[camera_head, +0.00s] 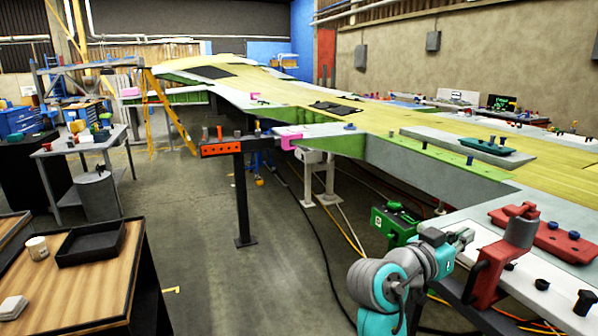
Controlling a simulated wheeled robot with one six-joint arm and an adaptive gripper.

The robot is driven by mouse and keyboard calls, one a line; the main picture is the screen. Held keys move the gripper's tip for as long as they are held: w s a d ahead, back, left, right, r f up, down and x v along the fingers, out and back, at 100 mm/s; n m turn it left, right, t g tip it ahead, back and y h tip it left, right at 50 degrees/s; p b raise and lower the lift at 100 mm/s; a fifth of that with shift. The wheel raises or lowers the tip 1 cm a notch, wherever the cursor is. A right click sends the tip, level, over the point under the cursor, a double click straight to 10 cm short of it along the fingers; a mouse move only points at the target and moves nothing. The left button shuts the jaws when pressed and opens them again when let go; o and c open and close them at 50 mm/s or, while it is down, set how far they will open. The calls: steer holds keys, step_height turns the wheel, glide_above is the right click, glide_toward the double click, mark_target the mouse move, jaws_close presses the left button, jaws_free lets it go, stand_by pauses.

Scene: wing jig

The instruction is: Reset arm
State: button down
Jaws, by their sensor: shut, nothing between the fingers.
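My arm, teal and grey, rises at the bottom right of the head view in front of the wing jig. My gripper (462,238) is at its end, pointing right, small in the picture. It is shut with nothing held. It is close to the left of a red clamp-like fixture (490,268) on the jig's near edge; I cannot tell whether they touch. The large wing (400,115), yellow-green on top with grey edges, stretches from the right foreground to the back.
A wooden-topped table (105,285) with a black tray (92,243) and a white cup (37,247) stands at the left. A grey workbench (75,147) and yellow ladder (158,105) are behind. A green box (395,222) and cables lie below the wing. The middle floor (210,225) is open.

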steer(key=s+a+f+n+t+y, duration=0.2)
steer(key=f+n+t+y, duration=0.15)
steer(key=f, duration=0.65)
steer(key=s+a+f+n+t+y, duration=0.15)
steer(key=f+n, duration=0.35)
steer(key=f, duration=0.5)
steer(key=s+a+f+n+t+y, duration=0.2)
steer(key=s+a+f+n+y, duration=0.35)
steer(key=s+f, duration=0.7)
steer(key=s+a+f+y, duration=0.2)
steer(key=s+a+y, duration=0.1)
steer(key=s, duration=0.5)
steer(key=s+a+f+y, duration=0.2)
steer(key=s+f, duration=0.1)
steer(key=s, duration=0.4)
steer(key=s+r+m, duration=0.1)
steer(key=s+r, duration=0.2)
steer(key=s, duration=0.5)
steer(key=s+a+r+m+y, duration=0.1)
steer(key=s+r, duration=0.2)
steer(key=s, duration=0.4)
steer(key=shift+s+a, duration=0.25)
steer(key=shift+s, duration=0.15)
